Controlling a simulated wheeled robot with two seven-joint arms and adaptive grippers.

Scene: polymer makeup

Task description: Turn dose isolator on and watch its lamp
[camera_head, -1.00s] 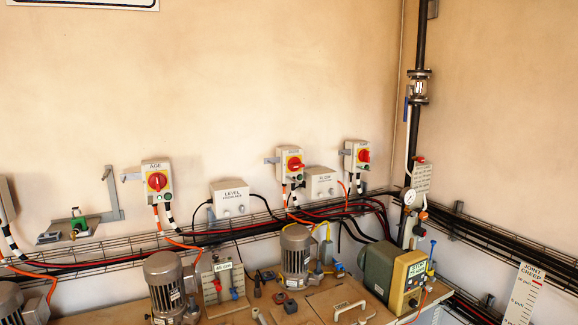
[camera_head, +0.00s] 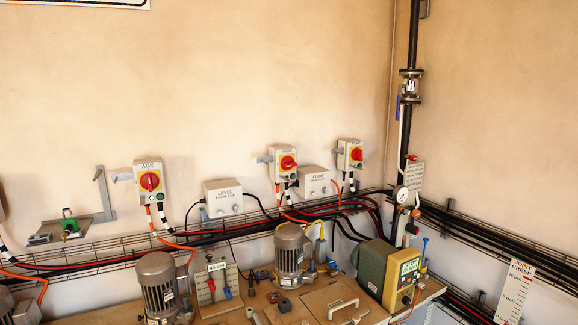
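Three grey isolator boxes with red rotary knobs on yellow plates hang on the wall: a left one labelled AGE (camera_head: 150,169), a middle one (camera_head: 284,150) and a right one (camera_head: 349,146). The middle and right labels are too small to read, so I cannot tell which is the dose isolator. Each box has a small green spot below its knob, perhaps a lamp; I cannot tell whether any is lit. Neither of my grippers is in view.
Below stands a bench (camera_head: 96,315) with motors (camera_head: 290,250), a green-and-beige pump unit (camera_head: 377,269) with a display, and a hatch lid (camera_head: 318,299). Cable trays (camera_head: 110,251) run along the wall. A dark vertical pipe (camera_head: 414,40) stands in the corner.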

